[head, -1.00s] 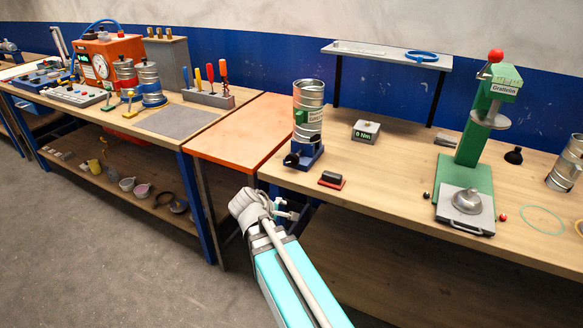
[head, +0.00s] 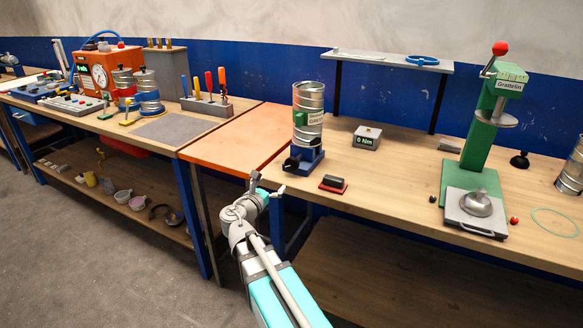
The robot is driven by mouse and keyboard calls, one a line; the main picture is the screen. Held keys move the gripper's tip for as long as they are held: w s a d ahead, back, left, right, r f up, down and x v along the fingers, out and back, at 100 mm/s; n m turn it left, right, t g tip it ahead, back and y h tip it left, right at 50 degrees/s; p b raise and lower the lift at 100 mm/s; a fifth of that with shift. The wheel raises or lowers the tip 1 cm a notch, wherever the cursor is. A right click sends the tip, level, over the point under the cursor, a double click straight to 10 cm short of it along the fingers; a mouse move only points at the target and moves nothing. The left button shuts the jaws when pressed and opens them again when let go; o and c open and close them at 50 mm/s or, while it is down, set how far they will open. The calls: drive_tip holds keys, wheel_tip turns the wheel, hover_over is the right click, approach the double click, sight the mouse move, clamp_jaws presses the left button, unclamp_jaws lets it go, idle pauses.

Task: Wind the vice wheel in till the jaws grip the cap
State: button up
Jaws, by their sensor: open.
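A small blue vice (head: 308,163) stands near the front edge of the right-hand bench, at the orange panel's right. Its dark wheel (head: 290,164) faces front left. A shiny ribbed metal cylinder (head: 310,95) with a label and a green part stands upright in or on the vice. I cannot tell which part is the cap or how the jaws sit against it. My gripper (head: 266,184) is open and empty, just in front of the bench edge, below and left of the wheel and apart from it.
A red and black block (head: 333,184) lies right of the vice. Behind it is a grey box (head: 367,137) reading "0 Nm". A green press (head: 475,150) stands further right. The orange top (head: 232,138) is clear.

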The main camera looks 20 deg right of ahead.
sight(291, 165)
idle(0.3)
drive_tip(key=x, duration=1.3)
drive_tip(key=shift+w+d, duration=0.2)
drive_tip(key=shift+d, duration=0.15)
drive_tip(key=c, duration=1)
drive_tip(key=shift+c, duration=0.2)
drive_tip(key=shift+m, duration=0.5)
drive_tip(key=shift+m, duration=2.6)
